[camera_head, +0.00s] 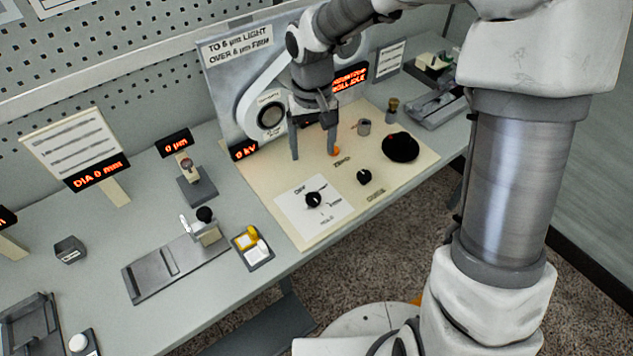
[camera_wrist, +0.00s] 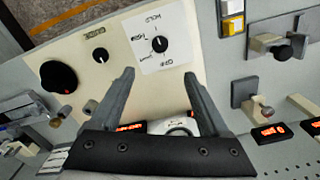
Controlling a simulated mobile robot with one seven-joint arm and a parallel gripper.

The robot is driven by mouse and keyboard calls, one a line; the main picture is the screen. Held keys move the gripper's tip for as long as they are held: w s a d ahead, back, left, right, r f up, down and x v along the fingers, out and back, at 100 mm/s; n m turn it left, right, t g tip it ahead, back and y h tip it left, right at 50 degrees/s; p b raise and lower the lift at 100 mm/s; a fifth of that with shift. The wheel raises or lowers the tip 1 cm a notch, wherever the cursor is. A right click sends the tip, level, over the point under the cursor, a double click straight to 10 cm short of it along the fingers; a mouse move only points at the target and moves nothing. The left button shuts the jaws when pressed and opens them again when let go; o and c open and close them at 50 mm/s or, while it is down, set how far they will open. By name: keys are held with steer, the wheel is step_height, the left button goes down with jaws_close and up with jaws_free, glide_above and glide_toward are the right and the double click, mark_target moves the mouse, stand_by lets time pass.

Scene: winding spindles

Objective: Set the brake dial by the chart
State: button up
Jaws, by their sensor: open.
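My gripper (camera_head: 314,150) is open and empty, pointing down above the cream panel (camera_head: 290,216). In the wrist view its fingers (camera_wrist: 158,75) are spread wide, with no knob between them. A black dial (camera_head: 314,199) sits on a white card with markings around it, near the panel's front left; it also shows in the wrist view (camera_wrist: 159,44). A smaller black knob (camera_head: 364,177) and a large black knob (camera_head: 400,147) sit to its right. I cannot read which is the brake dial. A white board with text lines (camera_head: 74,146) stands at left, too small to read.
A machine plate with a white belt cover (camera_head: 262,110) rises behind the panel. A red-lit display (camera_head: 350,77) and another sheet (camera_head: 390,60) stand behind.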

mark_target(313, 197)
step_height(313, 197, down, 17)
steer(key=shift+r+b, duration=0.2)
steer(key=shift+b, duration=0.1)
jaws_close()
stand_by(0.5)
steer(key=shift+n, duration=0.3)
steer(key=n, duration=0.5)
steer(key=shift+r, duration=0.1)
steer(key=n, duration=0.6)
stand_by(0.3)
